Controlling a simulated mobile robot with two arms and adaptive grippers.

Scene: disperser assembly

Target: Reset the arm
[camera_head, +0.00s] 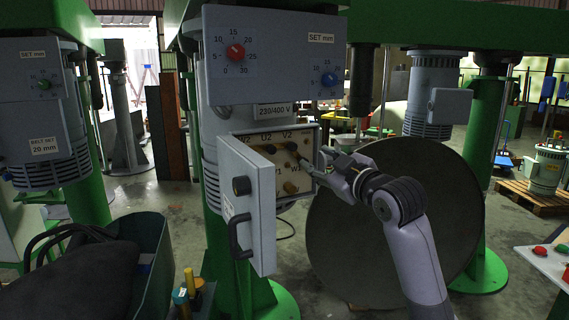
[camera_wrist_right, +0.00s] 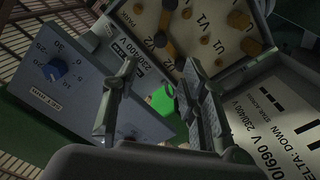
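My right gripper (camera_head: 326,162) is at the right edge of an open terminal box (camera_head: 318,130) on the green machine. In the right wrist view its two fingers (camera_wrist_right: 162,92) stand apart with nothing held between them. The terminal board (camera_head: 262,162) has brass posts and letter labels, and some posts carry dark caps. The board also shows at the top of the right wrist view (camera_wrist_right: 210,28). The grey box door (camera_head: 255,205), with a black handle, hangs open to the left. My left gripper is in neither view.
Above is a grey control box (camera_head: 275,55) with a red knob (camera_head: 235,51) and a blue knob (camera_head: 329,79). A large dark disc (camera_head: 345,245) stands behind my right arm. A green bin (camera_head: 150,265) is at the lower left. A red-buttoned panel (camera_head: 545,262) is far right.

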